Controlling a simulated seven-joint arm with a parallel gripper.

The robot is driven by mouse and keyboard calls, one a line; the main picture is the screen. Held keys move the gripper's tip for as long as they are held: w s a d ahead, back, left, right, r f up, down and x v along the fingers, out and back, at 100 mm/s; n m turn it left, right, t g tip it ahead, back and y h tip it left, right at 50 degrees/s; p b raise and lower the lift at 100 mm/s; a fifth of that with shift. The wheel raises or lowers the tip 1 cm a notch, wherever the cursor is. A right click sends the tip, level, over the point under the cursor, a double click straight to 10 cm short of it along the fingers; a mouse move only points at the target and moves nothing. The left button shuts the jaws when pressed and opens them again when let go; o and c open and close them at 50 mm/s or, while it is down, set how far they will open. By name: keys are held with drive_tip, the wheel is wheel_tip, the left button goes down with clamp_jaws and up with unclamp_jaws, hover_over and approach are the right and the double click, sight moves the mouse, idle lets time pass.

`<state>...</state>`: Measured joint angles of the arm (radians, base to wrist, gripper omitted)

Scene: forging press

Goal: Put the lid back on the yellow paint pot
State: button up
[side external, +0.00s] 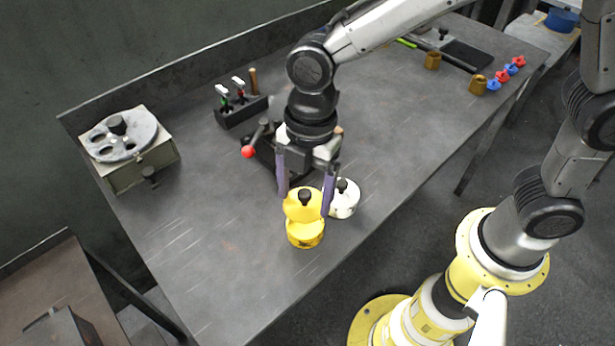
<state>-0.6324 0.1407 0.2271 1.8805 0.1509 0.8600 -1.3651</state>
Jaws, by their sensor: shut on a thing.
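The yellow paint pot (305,238) stands upright on the grey workbench, near its front edge. The yellow lid (301,211) with a black knob is between the two purple fingers of my gripper (305,202), which is shut on it. In the side external view the lid overlaps the back part of the pot's top. I cannot tell whether it touches the rim or hangs a little above it.
A white pot (344,199) with a black knob stands close to the right finger. A red-knobbed lever (248,151) and a black tool rack (241,110) are behind. A round-plate fixture (122,137) is at left. The bench's front left is clear.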

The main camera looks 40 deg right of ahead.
drive_tip(key=shift+f, duration=2.5)
drive_tip(key=shift+f, duration=0.1)
idle(0.5)
drive_tip(key=o, duration=1.2)
drive_tip(key=shift+r, duration=3.5)
clamp_jaws()
